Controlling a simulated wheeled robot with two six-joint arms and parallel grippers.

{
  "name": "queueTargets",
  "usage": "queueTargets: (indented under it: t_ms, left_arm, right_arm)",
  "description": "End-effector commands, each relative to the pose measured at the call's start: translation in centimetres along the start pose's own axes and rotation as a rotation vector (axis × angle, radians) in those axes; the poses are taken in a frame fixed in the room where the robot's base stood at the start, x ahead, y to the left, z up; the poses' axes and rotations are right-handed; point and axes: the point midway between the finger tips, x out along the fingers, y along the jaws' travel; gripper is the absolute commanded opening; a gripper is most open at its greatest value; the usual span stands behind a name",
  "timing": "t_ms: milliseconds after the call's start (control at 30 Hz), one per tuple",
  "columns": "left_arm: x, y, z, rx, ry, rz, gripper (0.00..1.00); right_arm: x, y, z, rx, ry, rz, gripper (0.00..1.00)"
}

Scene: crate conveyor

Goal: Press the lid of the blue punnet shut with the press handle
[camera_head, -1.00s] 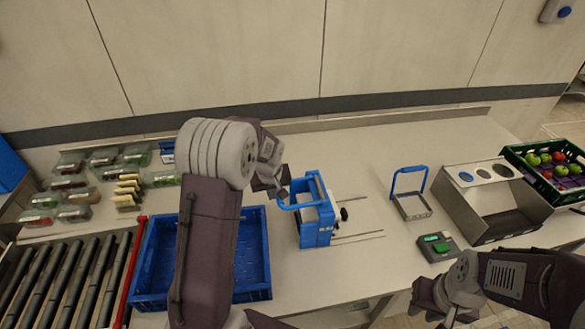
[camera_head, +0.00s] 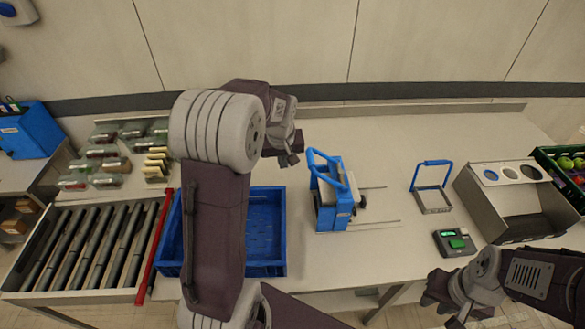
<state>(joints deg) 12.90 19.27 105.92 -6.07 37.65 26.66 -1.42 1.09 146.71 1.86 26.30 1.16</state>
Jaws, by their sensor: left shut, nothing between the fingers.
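The blue press (camera_head: 334,212) stands on the table right of the blue crate. Its blue press handle (camera_head: 322,160) is a loop that is tilted up above the press body. My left gripper (camera_head: 291,158) is shut and empty, just left of the handle and apart from it. A blue punnet with its lid cannot be made out; the inside of the press is largely hidden behind its handle and blue front. My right gripper (camera_head: 439,309) hangs at the lower right, away from the press, and its finger opening is unclear.
The blue crate (camera_head: 270,268) is partly behind my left arm. Filled punnets (camera_head: 105,152) stand at the left, behind the roller conveyor (camera_head: 85,250). A blue-handled frame (camera_head: 433,200), a green-lit device (camera_head: 455,242) and a metal chute (camera_head: 480,210) stand right of the press.

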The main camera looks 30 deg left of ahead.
Motion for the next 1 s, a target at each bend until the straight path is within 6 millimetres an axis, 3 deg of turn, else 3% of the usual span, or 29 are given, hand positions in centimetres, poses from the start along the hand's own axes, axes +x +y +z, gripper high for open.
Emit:
queueTargets:
  t_ms: [133, 300, 1000]
  left_arm:
    - [-2.3, -1.2, -0.1, -0.002, 0.004, 0.000, 0.00]
    - [-3.6, -1.9, 0.0, 0.000, 0.000, -0.001, 0.00]
    - [-3.9, -1.9, 0.0, 0.000, -0.001, -0.002, 0.00]
  right_arm:
    - [0.7, 0.0, 0.0, 0.000, 0.001, 0.000, 0.25]
    - [0.8, 0.0, 0.1, 0.000, 0.001, 0.000, 0.25]
    - [0.8, 0.0, 0.1, 0.000, 0.001, 0.000, 0.25]
